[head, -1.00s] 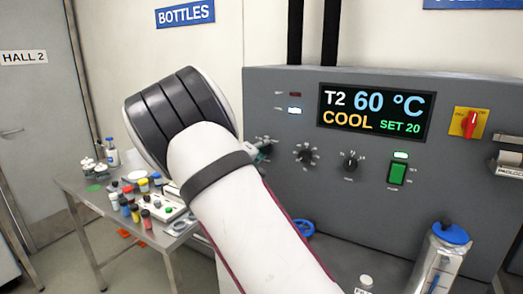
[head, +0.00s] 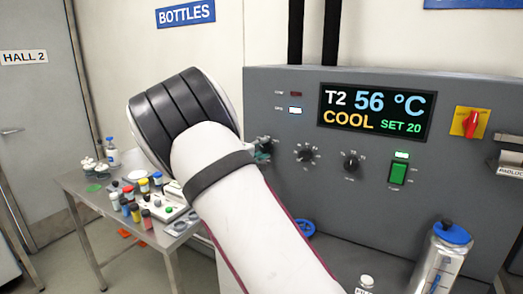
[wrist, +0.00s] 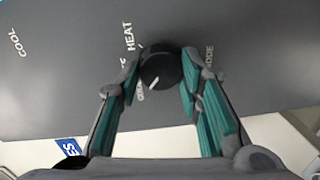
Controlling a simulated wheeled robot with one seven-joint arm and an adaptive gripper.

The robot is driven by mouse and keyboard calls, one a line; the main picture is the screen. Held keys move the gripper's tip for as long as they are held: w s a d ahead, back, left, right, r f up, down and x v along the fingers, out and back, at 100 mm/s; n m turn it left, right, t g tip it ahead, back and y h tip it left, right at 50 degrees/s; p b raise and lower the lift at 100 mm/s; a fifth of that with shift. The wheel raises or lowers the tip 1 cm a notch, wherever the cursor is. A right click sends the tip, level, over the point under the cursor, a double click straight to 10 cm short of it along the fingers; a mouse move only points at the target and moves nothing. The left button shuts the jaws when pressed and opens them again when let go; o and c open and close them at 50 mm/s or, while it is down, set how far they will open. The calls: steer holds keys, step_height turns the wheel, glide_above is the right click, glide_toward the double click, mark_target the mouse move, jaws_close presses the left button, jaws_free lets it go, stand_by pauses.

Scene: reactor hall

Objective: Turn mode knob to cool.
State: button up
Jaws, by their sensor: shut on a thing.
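The black mode knob (wrist: 161,70) is in the middle of the wrist view, between the two teal-padded fingers of my gripper (wrist: 160,78), which is shut on it. Its white mark points down and to the left in that view. HEAT (wrist: 129,37) and COOL (wrist: 14,43) are printed on the panel to its left. The display (head: 375,112) reads T2 56 °C, COOL, SET 20.
Two other black knobs (head: 306,153) (head: 351,162), a lit green switch (head: 398,172) and a red rotary switch (head: 470,123) are on the grey panel. A bottle with a blue cap (head: 445,262) stands front right. A side table (head: 72,183) with small bottles is at left.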

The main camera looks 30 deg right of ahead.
steer(key=o, duration=1.2)
steer(key=shift+c, duration=0.2)
steer(key=v, duration=1.2)
steer(key=shift+r, duration=0.1)
